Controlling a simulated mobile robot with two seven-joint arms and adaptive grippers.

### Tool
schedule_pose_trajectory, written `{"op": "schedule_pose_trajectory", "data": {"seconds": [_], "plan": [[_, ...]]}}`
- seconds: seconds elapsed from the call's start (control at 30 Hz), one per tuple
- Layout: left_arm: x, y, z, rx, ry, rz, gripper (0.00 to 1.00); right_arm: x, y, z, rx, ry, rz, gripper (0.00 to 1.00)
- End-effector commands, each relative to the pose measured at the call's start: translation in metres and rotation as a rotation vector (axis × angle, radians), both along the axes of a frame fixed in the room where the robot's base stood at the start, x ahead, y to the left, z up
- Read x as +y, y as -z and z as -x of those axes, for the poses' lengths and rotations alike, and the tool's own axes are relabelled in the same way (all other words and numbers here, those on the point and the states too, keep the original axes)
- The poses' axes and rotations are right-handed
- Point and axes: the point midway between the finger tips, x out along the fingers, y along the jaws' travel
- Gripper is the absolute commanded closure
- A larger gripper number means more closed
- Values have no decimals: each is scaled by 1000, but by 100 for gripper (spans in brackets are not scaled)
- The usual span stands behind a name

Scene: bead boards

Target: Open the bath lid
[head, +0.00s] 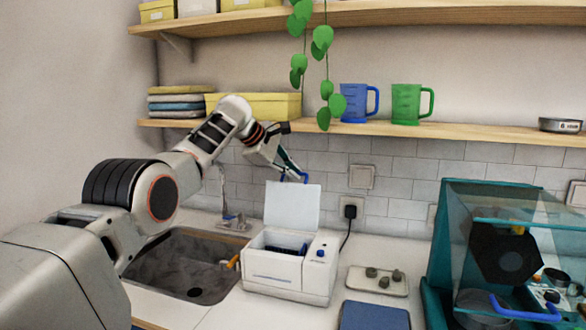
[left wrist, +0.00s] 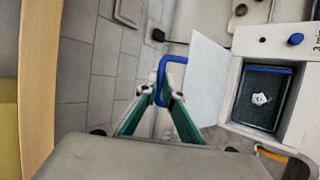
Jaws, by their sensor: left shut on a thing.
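The bath (head: 274,284) is a white box on the counter between the sink and the blue mat. Its white lid (head: 292,207) stands up, roughly upright, at the back, so the inside is open. In the left wrist view the lid (left wrist: 207,72) stands beside the dark basin (left wrist: 270,112), which holds a small pale object (left wrist: 261,98). My left gripper (head: 291,171) is above the lid's top edge, shut on the blue lid handle (left wrist: 156,62). In the left wrist view its fingertips (left wrist: 163,92) meet at the handle. My right gripper is not in view.
The sink (head: 190,262) lies left of the bath. A tray with small knobs (head: 377,280) and a blue mat (head: 375,316) lie to the right. A teal glass-fronted cabinet (head: 440,255) stands further right. A shelf (head: 450,131) with mugs and a hanging plant (head: 325,90) is above.

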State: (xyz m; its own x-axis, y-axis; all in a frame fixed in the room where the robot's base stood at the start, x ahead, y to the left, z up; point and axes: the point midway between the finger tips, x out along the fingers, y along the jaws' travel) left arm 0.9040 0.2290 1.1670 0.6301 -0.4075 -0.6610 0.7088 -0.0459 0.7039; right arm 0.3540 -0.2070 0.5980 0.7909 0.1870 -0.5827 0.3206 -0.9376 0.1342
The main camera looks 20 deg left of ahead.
Motion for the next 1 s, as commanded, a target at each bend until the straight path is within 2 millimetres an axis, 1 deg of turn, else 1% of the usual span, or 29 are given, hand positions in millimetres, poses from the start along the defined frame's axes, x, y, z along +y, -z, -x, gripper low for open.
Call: {"op": "schedule_pose_trajectory", "data": {"seconds": [0.03,0.37,0.4,0.8,1.0], "plan": [[2,-19,-2,-30,-11,13,100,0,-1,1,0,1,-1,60],[3,-17,-2,-28,-11,11,100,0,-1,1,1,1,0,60],[3,-18,-2,-28,-11,10,86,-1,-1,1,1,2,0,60],[2,-14,-2,-23,-8,8,86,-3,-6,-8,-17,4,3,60],[2,-12,-5,-33,-8,9,86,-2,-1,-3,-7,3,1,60]]}}
